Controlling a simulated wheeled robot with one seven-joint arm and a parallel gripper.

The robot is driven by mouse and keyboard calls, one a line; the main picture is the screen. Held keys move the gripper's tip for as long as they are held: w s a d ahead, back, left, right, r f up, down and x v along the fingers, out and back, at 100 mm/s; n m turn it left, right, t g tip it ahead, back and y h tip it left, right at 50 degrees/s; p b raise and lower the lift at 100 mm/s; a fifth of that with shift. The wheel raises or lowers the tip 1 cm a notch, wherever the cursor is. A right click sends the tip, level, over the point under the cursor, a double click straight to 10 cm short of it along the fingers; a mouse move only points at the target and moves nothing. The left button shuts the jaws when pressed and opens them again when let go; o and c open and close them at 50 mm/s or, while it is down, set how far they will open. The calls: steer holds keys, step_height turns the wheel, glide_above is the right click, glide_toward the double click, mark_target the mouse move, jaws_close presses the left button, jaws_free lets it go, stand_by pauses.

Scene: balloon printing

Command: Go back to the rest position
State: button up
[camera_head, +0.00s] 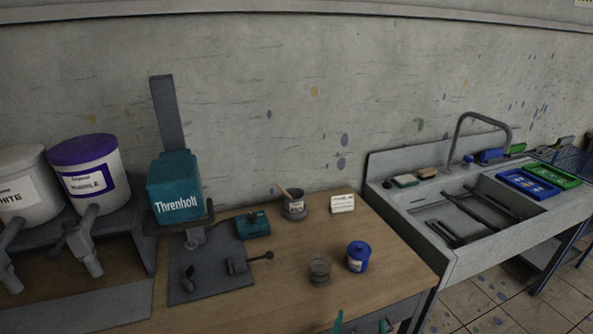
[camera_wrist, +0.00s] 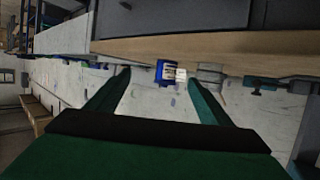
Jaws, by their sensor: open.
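My gripper (camera_wrist: 157,80) shows in the wrist view as two green fingers spread wide, with nothing held between them. In the head view only the teal fingertips (camera_head: 361,324) show at the bottom edge, in front of the wooden table's front side. A blue-lidded jar (camera_head: 358,257) stands upright on the table, beyond and apart from the fingers. In the wrist view, where the scene is turned over, the blue jar (camera_wrist: 161,71) appears beyond and between the fingertips. The rest of my arm is hidden from the head view.
The wooden table (camera_head: 290,265) holds a glass (camera_head: 319,269), a grey pot (camera_head: 293,205), a white block (camera_head: 342,204) and a teal Threnholt press (camera_head: 175,190). Paint buckets (camera_head: 88,170) stand at the left. A sink (camera_head: 470,215) with trays is at the right.

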steer(key=s+a+f+n+t+y, duration=0.1)
steer(key=s+a+f, duration=0.45)
steer(key=s, duration=0.25)
steer(key=s+a+f+y, duration=0.1)
steer(key=s+a+f, duration=0.4)
steer(key=s, duration=0.4)
steer(key=s+a+r+n+y, duration=0.1)
steer(key=s+a+r, duration=0.1)
steer(key=s, duration=0.7)
steer(key=s+a+r+n+t+y, duration=0.1)
steer(key=s+a+r, duration=0.2)
steer(key=s, duration=0.5)
steer(key=shift+s+a, duration=0.3)
steer(key=shift+s, duration=0.05)
